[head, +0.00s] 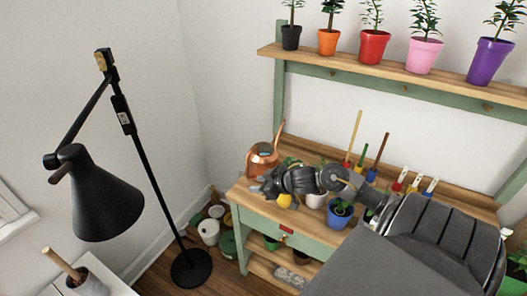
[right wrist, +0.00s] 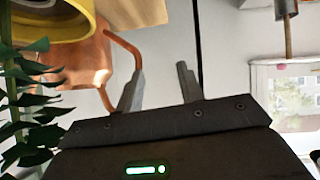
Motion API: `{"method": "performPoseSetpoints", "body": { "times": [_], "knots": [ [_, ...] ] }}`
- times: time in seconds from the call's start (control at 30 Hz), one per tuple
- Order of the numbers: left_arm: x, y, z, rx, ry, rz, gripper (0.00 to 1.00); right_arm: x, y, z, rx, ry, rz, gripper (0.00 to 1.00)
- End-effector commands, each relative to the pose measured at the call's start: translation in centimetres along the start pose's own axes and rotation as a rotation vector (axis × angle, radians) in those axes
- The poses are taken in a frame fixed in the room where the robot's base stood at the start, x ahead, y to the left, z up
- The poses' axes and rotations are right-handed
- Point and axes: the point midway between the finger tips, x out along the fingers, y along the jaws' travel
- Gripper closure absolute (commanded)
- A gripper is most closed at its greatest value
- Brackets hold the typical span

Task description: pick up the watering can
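The copper watering can (head: 262,160) stands at the left end of the wooden potting bench, its long spout pointing up to the right. My right gripper (head: 257,182) reaches in from the right just in front of the can. In the right wrist view the can's body (right wrist: 85,60) is at the left, and its curved handle reaches the left finger. There the right gripper (right wrist: 160,85) is open, its two fingers apart with nothing visibly held between them. I cannot tell whether the handle touches the finger. My left gripper is not in view.
A blue pot (head: 340,214) and other potted plants stand under and beside my right arm. A yellow pot (right wrist: 50,20) and leaves (right wrist: 30,100) are close to the gripper. A shelf (head: 400,80) of potted plants is above. A black floor lamp (head: 95,195) stands left.

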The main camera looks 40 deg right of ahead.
Motion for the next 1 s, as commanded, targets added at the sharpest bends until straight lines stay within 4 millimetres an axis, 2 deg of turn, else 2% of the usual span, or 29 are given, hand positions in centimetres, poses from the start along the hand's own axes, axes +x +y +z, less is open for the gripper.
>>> {"method": "performPoseSetpoints", "body": {
  "times": [0.03, 0.1, 0.3, 0.53, 0.8, 1.0],
  "knots": [
    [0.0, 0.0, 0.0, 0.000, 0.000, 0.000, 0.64, -0.3, 1.5, -1.3, 0.002, 0.009, -0.012, 0.62],
    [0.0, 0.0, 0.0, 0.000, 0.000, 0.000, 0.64, -0.9, 3.0, -2.7, 0.018, 0.017, -0.036, 0.62],
    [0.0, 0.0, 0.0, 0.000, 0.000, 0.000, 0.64, -2.2, 5.5, -5.2, 0.059, 0.019, -0.083, 0.62],
    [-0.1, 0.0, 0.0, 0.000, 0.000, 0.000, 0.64, -2.0, 5.8, -5.5, 0.072, 0.019, -0.093, 0.62],
    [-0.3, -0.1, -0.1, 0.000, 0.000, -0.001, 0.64, 1.9, 5.4, -5.6, 0.074, 0.021, -0.092, 0.62],
    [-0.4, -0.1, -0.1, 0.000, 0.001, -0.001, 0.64, 3.2, 5.3, -5.6, 0.069, 0.019, -0.092, 0.62]
  ]
}}
